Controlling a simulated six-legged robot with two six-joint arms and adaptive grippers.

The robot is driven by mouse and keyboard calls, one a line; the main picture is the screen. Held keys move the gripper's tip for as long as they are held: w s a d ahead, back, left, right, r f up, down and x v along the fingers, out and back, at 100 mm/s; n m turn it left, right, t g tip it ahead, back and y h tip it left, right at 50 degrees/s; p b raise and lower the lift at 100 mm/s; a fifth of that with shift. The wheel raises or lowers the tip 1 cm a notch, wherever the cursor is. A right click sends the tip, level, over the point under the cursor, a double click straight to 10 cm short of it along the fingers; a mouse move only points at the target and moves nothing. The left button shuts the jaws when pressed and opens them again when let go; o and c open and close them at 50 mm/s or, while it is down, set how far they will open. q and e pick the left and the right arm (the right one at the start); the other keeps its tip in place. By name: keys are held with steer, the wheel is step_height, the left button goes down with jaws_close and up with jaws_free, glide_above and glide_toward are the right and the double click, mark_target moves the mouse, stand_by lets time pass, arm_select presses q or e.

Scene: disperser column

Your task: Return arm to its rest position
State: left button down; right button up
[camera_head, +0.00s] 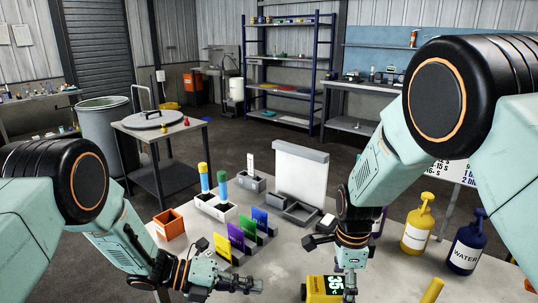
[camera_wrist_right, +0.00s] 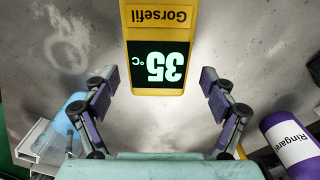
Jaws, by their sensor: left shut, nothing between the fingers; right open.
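My left gripper (camera_head: 252,285) is shut and empty, low over the table at the bottom centre of the head view. My right arm reaches down from the right, and its gripper (camera_wrist_right: 159,98) is open in the right wrist view. A yellow device (camera_wrist_right: 158,50) labelled "Gorsefil", with a green "35 °C" display, lies beyond the right fingers, with nothing between them. The device (camera_head: 318,290) also shows at the bottom of the head view, partly hidden by my right gripper.
The grey table (camera_head: 285,262) holds coloured cards (camera_head: 240,238), an orange box (camera_head: 169,224), a white panel stand (camera_head: 300,172) and a yellow bottle (camera_head: 418,225). A dark blue WATER bottle (camera_head: 466,245) stands at right. A purple Ringarel bottle (camera_wrist_right: 290,142) is beside the right gripper.

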steer(key=shift+s+d+r, duration=0.1)
steer(key=shift+s+r, duration=0.05)
steer(key=shift+r, duration=0.75)
